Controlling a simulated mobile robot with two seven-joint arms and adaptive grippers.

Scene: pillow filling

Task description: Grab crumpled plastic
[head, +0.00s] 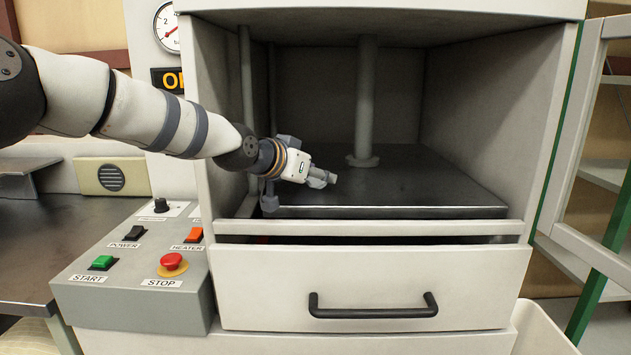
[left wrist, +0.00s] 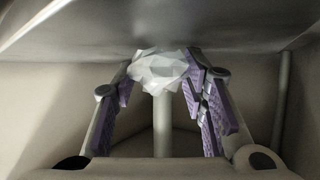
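The crumpled plastic (left wrist: 160,70), a pale, faceted lump, sits between the fingertips of my left gripper in the left wrist view. The purple finger pads meet it on both sides, so the gripper (left wrist: 160,82) looks shut on it. In the head view my left gripper (head: 325,178) reaches into the open chamber, low over the left part of the dark plate (head: 430,185). The plastic cannot be made out clearly there. Whether it still touches the plate cannot be told. My right gripper is not in view.
A grey post (head: 364,100) stands on the plate behind the gripper. The chamber's side walls and front rail (head: 370,227) bound the space. A drawer (head: 370,285) is below, a control box (head: 140,290) at left, and an open door (head: 600,150) at right.

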